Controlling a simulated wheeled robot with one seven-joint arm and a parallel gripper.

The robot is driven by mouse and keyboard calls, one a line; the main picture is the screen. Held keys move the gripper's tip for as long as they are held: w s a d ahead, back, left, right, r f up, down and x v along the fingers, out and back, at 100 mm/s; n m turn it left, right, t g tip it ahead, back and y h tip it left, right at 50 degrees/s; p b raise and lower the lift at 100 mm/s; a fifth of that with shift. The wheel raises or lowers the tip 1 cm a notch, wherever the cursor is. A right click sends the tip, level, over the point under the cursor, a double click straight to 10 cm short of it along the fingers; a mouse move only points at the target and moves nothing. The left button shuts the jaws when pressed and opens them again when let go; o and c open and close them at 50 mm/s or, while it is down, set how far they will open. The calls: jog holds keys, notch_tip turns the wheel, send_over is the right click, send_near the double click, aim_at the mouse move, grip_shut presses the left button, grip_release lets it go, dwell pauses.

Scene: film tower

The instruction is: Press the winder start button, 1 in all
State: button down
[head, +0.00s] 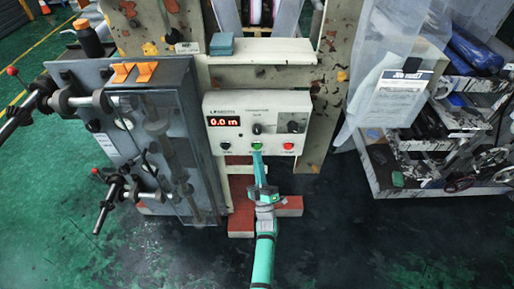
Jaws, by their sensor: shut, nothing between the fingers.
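The winder control box (258,103) is a pale panel in the middle of the head view. Its red display (224,121) reads 0.0 m. Along its lower edge are a black button (225,146), a green button (256,145) and a red button (289,146). The labels under them are too small to read. My gripper (257,155) is shut and empty. Its tip is right below the green button in the picture, pointing up at it. I cannot tell whether it touches the button. My teal arm comes up from the bottom edge.
Two dark knobs (257,128) sit above the buttons. A grey cabinet (150,140) with protruding handles stands close on the left. A cluttered shelf cart (430,185) stands on the right. Red blocks (289,206) lie on the floor below the box. The dark floor in front is clear.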

jog(key=shift+w, duration=0.15)
jog(key=shift+w, duration=0.3)
